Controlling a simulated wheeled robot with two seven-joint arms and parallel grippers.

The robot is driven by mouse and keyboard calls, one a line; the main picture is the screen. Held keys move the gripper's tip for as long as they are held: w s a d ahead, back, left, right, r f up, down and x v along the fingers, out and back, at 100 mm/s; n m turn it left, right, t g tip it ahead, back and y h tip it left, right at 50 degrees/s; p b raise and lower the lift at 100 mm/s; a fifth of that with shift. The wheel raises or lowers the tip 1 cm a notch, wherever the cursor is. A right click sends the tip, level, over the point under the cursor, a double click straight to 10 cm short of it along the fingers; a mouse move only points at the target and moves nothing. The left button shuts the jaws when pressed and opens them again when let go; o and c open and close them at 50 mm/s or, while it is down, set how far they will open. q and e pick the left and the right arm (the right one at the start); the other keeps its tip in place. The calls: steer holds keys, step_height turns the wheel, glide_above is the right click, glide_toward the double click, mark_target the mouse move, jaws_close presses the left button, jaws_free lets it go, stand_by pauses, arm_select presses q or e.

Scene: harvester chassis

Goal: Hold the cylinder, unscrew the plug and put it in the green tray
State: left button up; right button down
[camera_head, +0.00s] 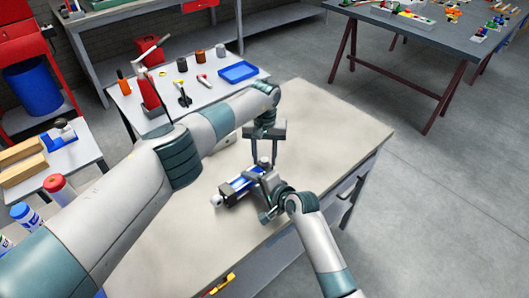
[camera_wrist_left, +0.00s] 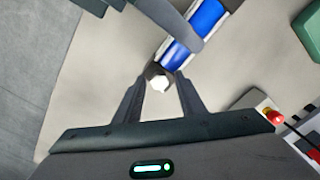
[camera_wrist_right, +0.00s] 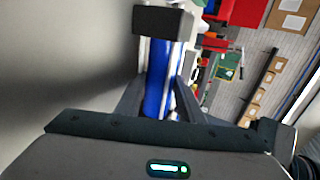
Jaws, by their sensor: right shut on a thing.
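The cylinder (camera_head: 240,186) has a blue and silver body with dark end blocks. It is tilted over the bench top in the head view. My right gripper (camera_wrist_right: 160,85) is shut on its blue body (camera_wrist_right: 155,92). My left gripper (camera_head: 265,160) points down at the cylinder's upper end, its fingers apart. In the left wrist view a pale, faceted plug (camera_wrist_left: 158,81) shows between the open fingertips, nearer the left one; I cannot tell whether they touch it. A green object (camera_wrist_left: 309,30), possibly the green tray, is cut off at that view's right edge.
The beige bench top (camera_head: 330,125) is clear to the right. My left arm hides part of its left side. A side table behind carries a blue tray (camera_head: 238,71) and small parts. A red-knobbed device (camera_wrist_left: 275,117) is near my left gripper.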

arm_select(q)
steer(key=shift+c, duration=0.6)
jaws_close()
